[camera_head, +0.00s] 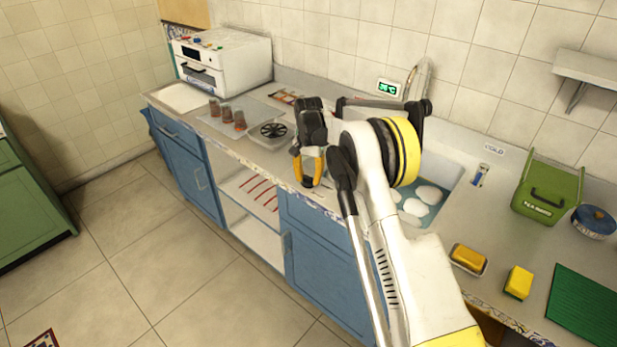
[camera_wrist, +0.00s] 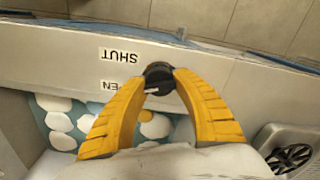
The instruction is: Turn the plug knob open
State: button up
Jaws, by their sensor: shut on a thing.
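In the wrist view the plug knob (camera_wrist: 158,78) is a round black knob with a white pointer mark. The mark points to the picture's lower left, toward the upside-down OPEN label (camera_wrist: 112,85), whose first letter is hidden by a finger. An upside-down SHUT label (camera_wrist: 120,55) lies above it. My gripper (camera_wrist: 159,80) has its yellow fingers closed on the knob from both sides.
The sink (camera_head: 440,185) has a blue bottom with white shapes. A round black grate (camera_head: 273,131) and several dark glasses (camera_head: 227,114) stand left of my gripper. A green box (camera_head: 548,188) and sponges (camera_head: 519,281) are at the right. Floor in front of the blue cabinets is clear.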

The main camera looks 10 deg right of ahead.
aim_at(308, 176)
jog(key=n, duration=0.4)
jog(key=shift+n, duration=0.3)
dwell(0.3)
jog(key=o, duration=1.2)
jog(key=shift+r, duration=0.15)
notch_tip(308, 176, up, 12)
